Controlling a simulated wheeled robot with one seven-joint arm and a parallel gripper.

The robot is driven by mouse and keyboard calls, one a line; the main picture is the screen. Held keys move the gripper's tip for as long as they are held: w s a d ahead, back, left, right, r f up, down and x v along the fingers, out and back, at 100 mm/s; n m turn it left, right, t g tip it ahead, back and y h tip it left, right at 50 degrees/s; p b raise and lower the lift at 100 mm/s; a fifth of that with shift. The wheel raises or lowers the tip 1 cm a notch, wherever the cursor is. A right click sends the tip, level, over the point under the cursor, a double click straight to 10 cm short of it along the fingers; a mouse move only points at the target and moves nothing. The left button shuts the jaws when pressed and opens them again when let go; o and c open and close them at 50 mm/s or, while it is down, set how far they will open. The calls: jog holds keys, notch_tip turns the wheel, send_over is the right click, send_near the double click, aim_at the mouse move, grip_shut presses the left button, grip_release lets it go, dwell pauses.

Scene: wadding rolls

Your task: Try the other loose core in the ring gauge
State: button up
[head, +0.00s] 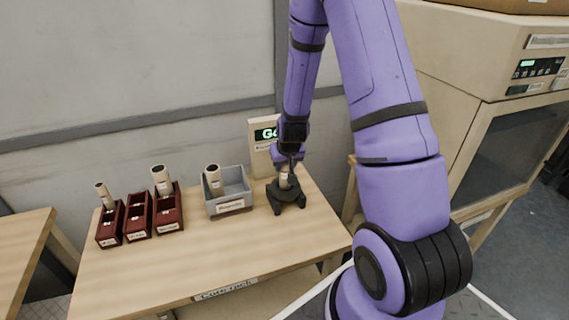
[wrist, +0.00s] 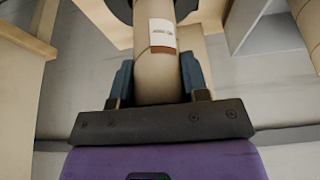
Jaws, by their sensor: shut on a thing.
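My gripper (head: 289,156) is shut on a tan cardboard core, which stands upright in the dark ring gauge (head: 287,196). In the wrist view the core (wrist: 157,50) sits between the two finger pads and carries a white label with a brown band. Its far end meets a dark ring at the top of that view. The gauge's display box (head: 264,140) stands behind and shows green characters beginning with G; my arm hides the rest. Another loose core (head: 214,180) stands in the grey bin (head: 238,205), which has a label on its front.
Three dark red bins stand at the left of the wooden table (head: 215,262). The left bin (head: 111,226) and right bin (head: 168,213) each hold an upright core; the middle bin (head: 138,219) looks empty. A beige cabinet (head: 470,60) stands at the right. The table's front is clear.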

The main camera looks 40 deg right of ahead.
jog(key=shift+f, duration=0.4)
dwell(1.7)
jog(key=o, duration=1.2)
jog(key=v, duration=1)
jog(key=shift+s+r, duration=0.15)
jog(key=shift+r, duration=0.15)
